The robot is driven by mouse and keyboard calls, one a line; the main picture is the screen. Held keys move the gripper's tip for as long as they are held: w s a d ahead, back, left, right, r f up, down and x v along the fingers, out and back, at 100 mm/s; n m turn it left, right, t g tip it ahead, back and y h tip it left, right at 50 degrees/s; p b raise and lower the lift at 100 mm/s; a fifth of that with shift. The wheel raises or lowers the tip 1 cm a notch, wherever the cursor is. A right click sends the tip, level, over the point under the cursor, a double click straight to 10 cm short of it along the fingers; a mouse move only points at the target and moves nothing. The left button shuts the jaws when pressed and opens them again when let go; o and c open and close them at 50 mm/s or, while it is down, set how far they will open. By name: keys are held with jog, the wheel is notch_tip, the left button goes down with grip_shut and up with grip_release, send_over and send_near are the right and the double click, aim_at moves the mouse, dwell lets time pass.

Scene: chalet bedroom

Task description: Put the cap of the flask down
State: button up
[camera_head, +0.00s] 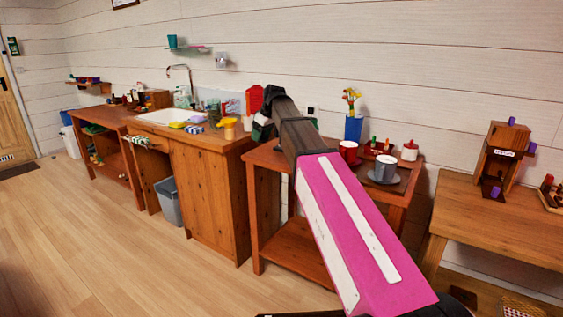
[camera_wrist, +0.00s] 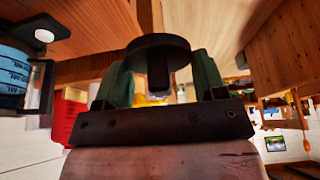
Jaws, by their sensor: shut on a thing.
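My gripper (camera_wrist: 160,68) has green fingers shut on a black round cap (camera_wrist: 158,43) with a short stem, in the middle of the wrist view. The cap is close to a wooden surface (camera_wrist: 75,30) that fills the top of this view; whether they touch, I cannot tell. In the head view my gripper (camera_head: 262,130) is at the right end of the sink counter (camera_head: 205,137), partly behind my arm. The cap cannot be made out there. I cannot make out the flask for certain.
A red canister (camera_head: 254,99) stands just behind my gripper. A yellow cup (camera_head: 229,128) and a sponge are left of it.

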jog(key=shift+a+f, duration=0.1)
jog(key=shift+f, duration=0.4)
jog(key=w+d+f, duration=0.2)
jog(key=d, duration=0.1)
jog(key=w+d+f, duration=0.5)
jog(key=shift+d, duration=0.3)
jog(key=shift+w+f, duration=0.1)
jog(key=shift+f, duration=1.85)
jog(key=shift+f, duration=0.1)
jog(key=o, duration=0.9)
jog(key=v, duration=1.2)
jog(key=shift+a, duration=0.1)
